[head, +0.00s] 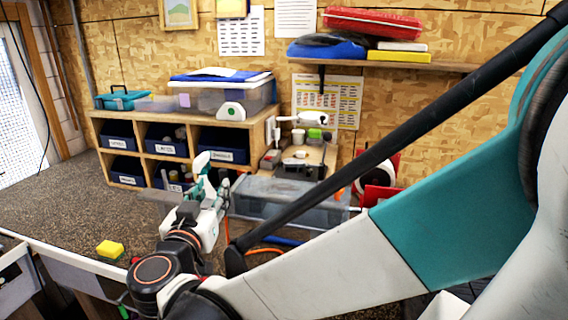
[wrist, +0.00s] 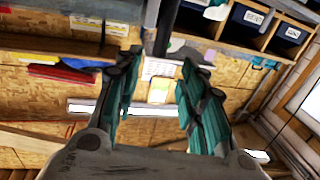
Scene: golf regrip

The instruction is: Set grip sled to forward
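I cannot single out the grip sled for sure. A wooden stand with grey and white parts (head: 298,168) is at the back of the bench, right of the cubby shelf; its details are too small to tell a sled's position. My gripper (head: 207,172) is raised over the bench in front of the cubby shelf, left of that stand and apart from it. In the wrist view my gripper (wrist: 157,92) has its two teal fingers spread, with nothing held between them. The wrist view is turned over and shows the wall and shelves, and no sled that I can make out.
A cubby shelf (head: 180,128) with dark blue bins is at the back left. A yellow sponge (head: 110,249) lies on the bench (head: 60,210), whose left part is mostly free. My arm covers the right side.

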